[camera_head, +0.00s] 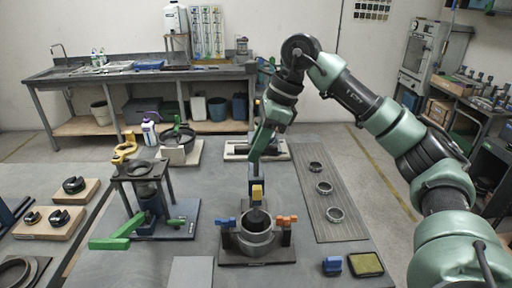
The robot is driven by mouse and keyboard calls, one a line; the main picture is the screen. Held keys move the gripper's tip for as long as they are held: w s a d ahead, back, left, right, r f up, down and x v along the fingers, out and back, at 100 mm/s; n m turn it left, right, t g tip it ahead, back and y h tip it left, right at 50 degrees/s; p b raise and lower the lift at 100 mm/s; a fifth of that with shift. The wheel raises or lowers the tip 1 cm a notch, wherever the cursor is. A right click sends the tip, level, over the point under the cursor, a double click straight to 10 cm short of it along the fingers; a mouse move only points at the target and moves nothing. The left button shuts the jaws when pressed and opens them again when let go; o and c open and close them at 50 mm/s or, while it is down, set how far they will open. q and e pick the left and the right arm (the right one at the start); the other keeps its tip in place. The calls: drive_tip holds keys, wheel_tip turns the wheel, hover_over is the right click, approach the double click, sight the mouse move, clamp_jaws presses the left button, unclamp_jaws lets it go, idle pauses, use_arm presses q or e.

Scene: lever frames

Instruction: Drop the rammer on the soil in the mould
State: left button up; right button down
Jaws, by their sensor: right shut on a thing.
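The rammer (258,217) stands about upright at the mould's opening. Its dark lower end shows at or inside the rim, below a yellow part. My right gripper (256,178) points down from above and is shut on the rammer's upper part. The soil inside the mould is hidden or too dark to tell. My left gripper is not in view.
A dark press (152,205) with a bright green lever stands to the left. A grey mat (325,205) with several metal rings lies to the right. A blue block (332,265) and a yellow-green pad (366,264) lie front right. A grey plate (191,272) lies front left.

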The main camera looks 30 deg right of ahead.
drive_tip(key=shift+r, duration=0.1)
wheel_tip(320, 180, up, 8)
drive_tip(key=p, duration=0.6)
drive_tip(key=shift+r, duration=0.2)
drive_tip(key=shift+w, duration=0.1)
drive_tip(key=c, duration=1.4)
unclamp_jaws()
drive_tip(key=shift+o, duration=0.2)
drive_tip(key=shift+f, duration=0.1)
